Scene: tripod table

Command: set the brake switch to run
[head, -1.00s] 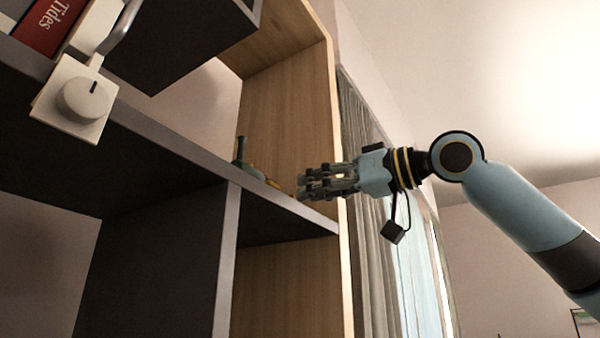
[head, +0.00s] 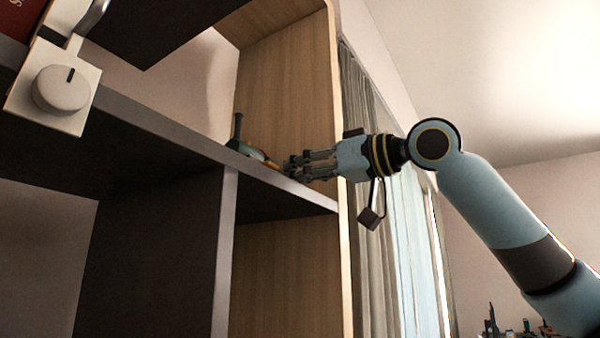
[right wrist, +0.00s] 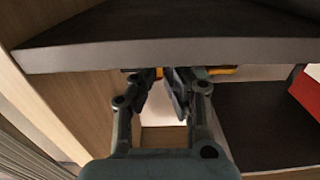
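A white square plate with a round knob (head: 62,88) is at the left in the head view, in front of a dark shelf. A dark mark on the knob points up. I cannot tell whether this is the brake switch, and no lettering is readable. My right gripper (head: 287,163) is at the shelf's front edge, far right of the knob. Its fingers look partly open and apart, also in the right wrist view (right wrist: 162,76). A dark, green and orange object (head: 247,148) lies on the shelf just left of the fingertips. I cannot tell whether they touch it. My left gripper is not in view.
The dark shelf board (head: 160,128) runs across to a wooden side panel (head: 285,100). A dark upright divider (head: 222,240) stands below it. A curtain (head: 372,250) hangs at the right. A red item (right wrist: 306,92) shows at the right in the right wrist view.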

